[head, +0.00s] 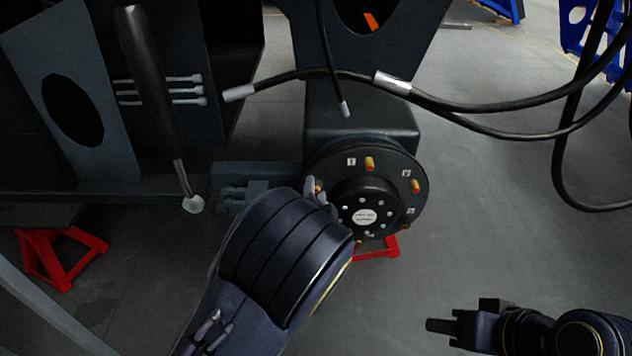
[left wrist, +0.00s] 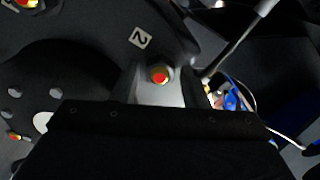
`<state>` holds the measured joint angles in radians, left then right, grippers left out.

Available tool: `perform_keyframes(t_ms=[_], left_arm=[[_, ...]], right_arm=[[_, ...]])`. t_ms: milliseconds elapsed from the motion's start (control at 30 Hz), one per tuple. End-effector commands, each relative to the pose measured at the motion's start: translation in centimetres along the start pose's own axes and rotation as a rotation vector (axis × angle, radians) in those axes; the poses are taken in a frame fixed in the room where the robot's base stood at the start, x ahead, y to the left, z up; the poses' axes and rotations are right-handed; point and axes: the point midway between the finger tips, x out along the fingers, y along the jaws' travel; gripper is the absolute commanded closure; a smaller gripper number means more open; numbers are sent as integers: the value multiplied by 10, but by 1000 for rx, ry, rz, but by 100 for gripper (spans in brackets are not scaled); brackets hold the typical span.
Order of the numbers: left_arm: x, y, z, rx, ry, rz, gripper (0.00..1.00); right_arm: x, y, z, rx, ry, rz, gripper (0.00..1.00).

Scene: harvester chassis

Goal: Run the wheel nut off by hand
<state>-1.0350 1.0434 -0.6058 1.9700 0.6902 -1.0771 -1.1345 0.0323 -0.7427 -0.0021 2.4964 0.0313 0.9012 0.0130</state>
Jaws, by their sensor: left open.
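The black round wheel hub (head: 400,160) carries several yellow-orange nuts or studs around its rim and a light centre cap (head: 364,216). My left gripper (head: 316,188) is at the hub's left side, at the leftmost nut (head: 318,187). My right gripper (head: 440,326) is at the lower right, away from the hub.
Black hoses (head: 470,103) hang across the upper right, in front of the hub's post. A dark lever with a pale ball end (head: 193,204) stands left. Red stands (head: 60,258) are on the floor.

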Motion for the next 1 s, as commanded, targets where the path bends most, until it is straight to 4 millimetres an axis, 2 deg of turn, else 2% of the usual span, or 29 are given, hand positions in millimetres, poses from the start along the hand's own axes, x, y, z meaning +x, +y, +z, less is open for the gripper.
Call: perform_keyframes(t_ms=[67,333,600,667,900,1000], left_arm=[[0,0,0,0,0,0,65],[0,0,0,0,0,0,100],[-2,2,1,-34,0,-1,100],[-2,4,3,-115,-1,-2,100],[-3,8,6,-630,2,-4,100],[-3,3,4,-863,-1,-2,100]], right_arm=[[0,0,0,0,0,0,64],[0,0,0,0,0,0,64],[4,2,2,0,0,0,64],[13,6,7,0,0,0,64],[57,26,29,0,0,0,64],[64,29,33,0,-1,0,64]])
